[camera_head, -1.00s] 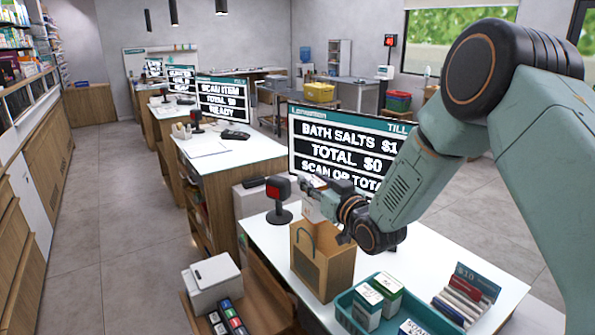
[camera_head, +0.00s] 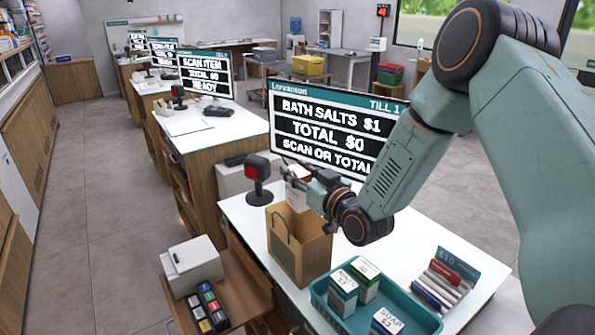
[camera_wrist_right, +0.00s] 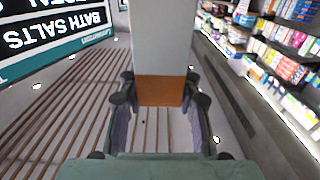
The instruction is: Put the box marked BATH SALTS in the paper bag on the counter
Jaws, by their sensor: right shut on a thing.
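My right gripper (camera_head: 303,180) is shut on a pale box with an orange-brown end band (camera_wrist_right: 158,50). In the head view, part of this box (camera_head: 297,197) shows beside the fingers, just above and behind the paper bag; its label cannot be read. In the right wrist view the box stands between the two fingers. The brown paper bag (camera_head: 312,255) stands upright on the white counter (camera_head: 400,240), its open top below the gripper. Whether the box is over the opening I cannot tell. My left gripper is not in view.
A red scanner on a stand (camera_head: 259,175) is left of the bag. The till screen (camera_head: 325,132) behind reads BATH SALTS $1, TOTAL $0. A teal tray (camera_head: 405,305) with several small boxes sits in front, and a card rack (camera_head: 450,275) to the right.

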